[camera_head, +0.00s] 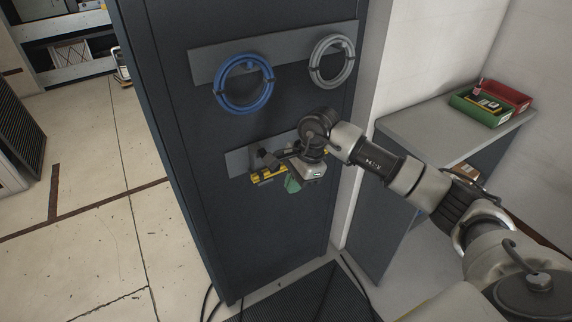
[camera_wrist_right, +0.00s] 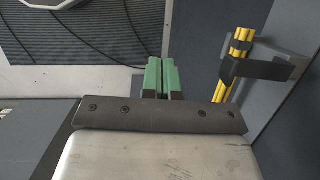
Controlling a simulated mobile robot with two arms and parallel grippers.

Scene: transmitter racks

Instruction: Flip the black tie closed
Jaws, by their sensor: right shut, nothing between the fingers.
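A black tie (camera_wrist_right: 262,68) lies across a bundle of yellow cables (camera_wrist_right: 240,48) in the right wrist view. Its strap runs from the cables toward the grey plate on the right; I cannot tell whether it is latched. In the head view the yellow cables (camera_head: 268,176) show low on the dark rack, with a black part (camera_head: 266,158) beside them, partly behind my wrist. My right gripper (camera_wrist_right: 161,77), with green fingertips, is shut and empty, to the left of the cables and apart from them in the wrist view. It also shows in the head view (camera_head: 292,185). My left gripper is out of view.
A blue cable coil (camera_head: 243,84) and a grey coil (camera_head: 333,60) hang higher on the dark rack (camera_head: 180,100). A grey bench (camera_head: 440,130) with green (camera_head: 484,112) and red (camera_head: 508,92) bins stands at right. Loose black cables and a dark mat lie at the rack's foot.

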